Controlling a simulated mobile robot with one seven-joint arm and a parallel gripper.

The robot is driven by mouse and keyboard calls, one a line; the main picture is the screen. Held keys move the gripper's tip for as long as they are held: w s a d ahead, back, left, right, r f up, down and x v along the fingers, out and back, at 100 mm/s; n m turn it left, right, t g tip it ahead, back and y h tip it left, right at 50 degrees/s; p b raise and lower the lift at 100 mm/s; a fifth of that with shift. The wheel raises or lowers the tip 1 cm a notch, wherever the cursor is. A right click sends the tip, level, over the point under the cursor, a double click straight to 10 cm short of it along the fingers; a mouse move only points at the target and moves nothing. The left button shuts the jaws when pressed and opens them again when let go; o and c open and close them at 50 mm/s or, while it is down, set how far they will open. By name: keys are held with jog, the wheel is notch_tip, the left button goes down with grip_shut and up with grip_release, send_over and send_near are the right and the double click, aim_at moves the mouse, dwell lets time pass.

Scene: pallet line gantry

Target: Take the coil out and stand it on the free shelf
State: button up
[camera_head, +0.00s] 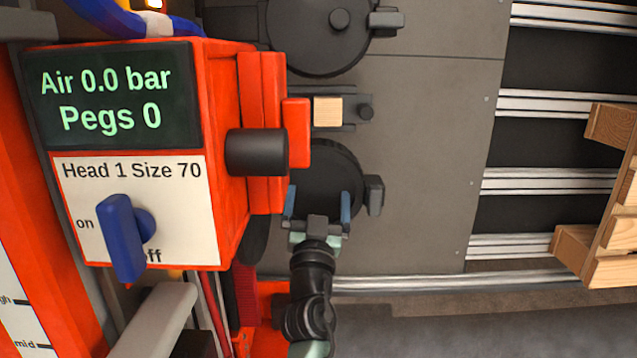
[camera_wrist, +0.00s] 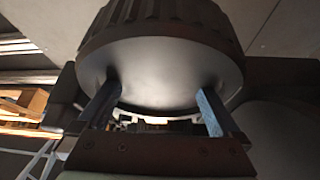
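My gripper (camera_head: 318,207) has its two blue fingers spread wide apart at the near edge of a round black drum (camera_head: 325,180). The red machine head partly covers this drum. In the wrist view my gripper (camera_wrist: 160,92) is also open, with its fingertips overlapping the smooth face of a large dark round body with a ribbed rim (camera_wrist: 165,20). Whether the fingers touch it, I cannot tell. Small pale toothed shapes show low between the fingers. I cannot make out the coil for certain, and I cannot identify a free shelf.
The red machine head (camera_head: 225,150) stands close left, with a display reading Air 0.0 bar, Pegs 0, and a blue switch (camera_head: 122,238). A second black drum (camera_head: 315,35) with a knob and a pale wooden block (camera_head: 328,111) lie beyond. Wooden pallet parts (camera_head: 608,255) are at right.

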jog(key=c, duration=1.4)
grip_shut()
jog(key=shift+r, duration=0.1)
